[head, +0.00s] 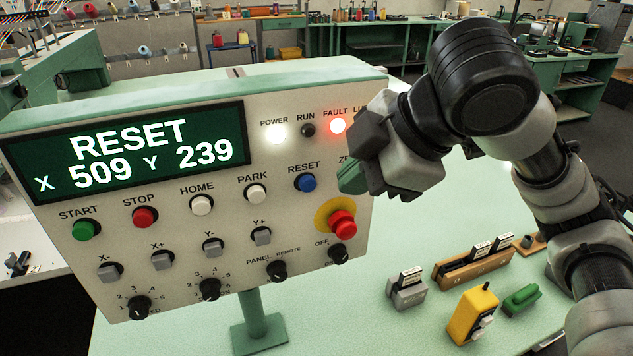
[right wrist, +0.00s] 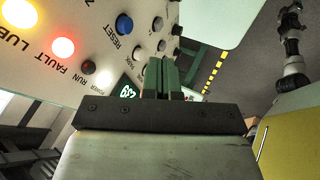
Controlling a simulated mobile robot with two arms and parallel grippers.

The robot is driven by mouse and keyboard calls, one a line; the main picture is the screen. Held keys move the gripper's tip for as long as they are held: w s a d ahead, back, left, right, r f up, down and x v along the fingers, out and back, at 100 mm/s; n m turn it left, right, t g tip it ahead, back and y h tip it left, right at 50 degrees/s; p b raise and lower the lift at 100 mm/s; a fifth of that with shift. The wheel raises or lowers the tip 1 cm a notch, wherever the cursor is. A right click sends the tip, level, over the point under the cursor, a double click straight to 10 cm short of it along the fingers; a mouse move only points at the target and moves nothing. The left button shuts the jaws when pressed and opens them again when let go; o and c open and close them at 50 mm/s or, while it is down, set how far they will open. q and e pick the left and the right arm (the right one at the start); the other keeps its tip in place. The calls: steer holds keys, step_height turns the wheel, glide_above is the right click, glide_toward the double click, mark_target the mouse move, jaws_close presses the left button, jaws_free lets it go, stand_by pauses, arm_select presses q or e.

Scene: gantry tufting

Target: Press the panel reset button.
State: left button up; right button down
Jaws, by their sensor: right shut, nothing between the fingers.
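The blue RESET button (head: 305,183) is on the upright control panel (head: 190,262), right of the PARK button. It also shows in the right wrist view (right wrist: 124,24), uncovered. My right gripper (head: 352,178) is in front of the panel's right edge, to the right of the blue button and apart from it in the picture. Its green fingers (right wrist: 160,78) are shut and empty. The panel screen (head: 125,152) reads RESET, X 509, Y 239. The FAULT lamp (head: 337,125) glows red and the POWER lamp (head: 275,133) white. My left gripper does not show.
A red stop knob (head: 343,224) on a yellow ring is below the gripper. Other buttons include the white PARK button (head: 256,193). Right of the panel, a yellow device (head: 472,316), a wooden rack (head: 474,268) and a green block (head: 521,300) rest on the pale green table.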

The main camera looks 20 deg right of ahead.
mark_target(318, 185)
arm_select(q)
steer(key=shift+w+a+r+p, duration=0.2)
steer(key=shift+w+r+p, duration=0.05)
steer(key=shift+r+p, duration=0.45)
arm_select(e)
steer(key=shift+w+a+f, duration=0.4)
steer(key=shift+w+f, duration=0.5)
steer(key=shift+w, duration=0.25)
steer(key=shift+w+a+f, duration=0.4)
steer(key=shift+w+f, duration=0.45)
steer(key=shift+w, duration=0.3)
steer(key=shift+w+a+f, duration=0.4)
steer(key=shift+w+f, duration=0.5)
steer(key=shift+w, duration=0.25)
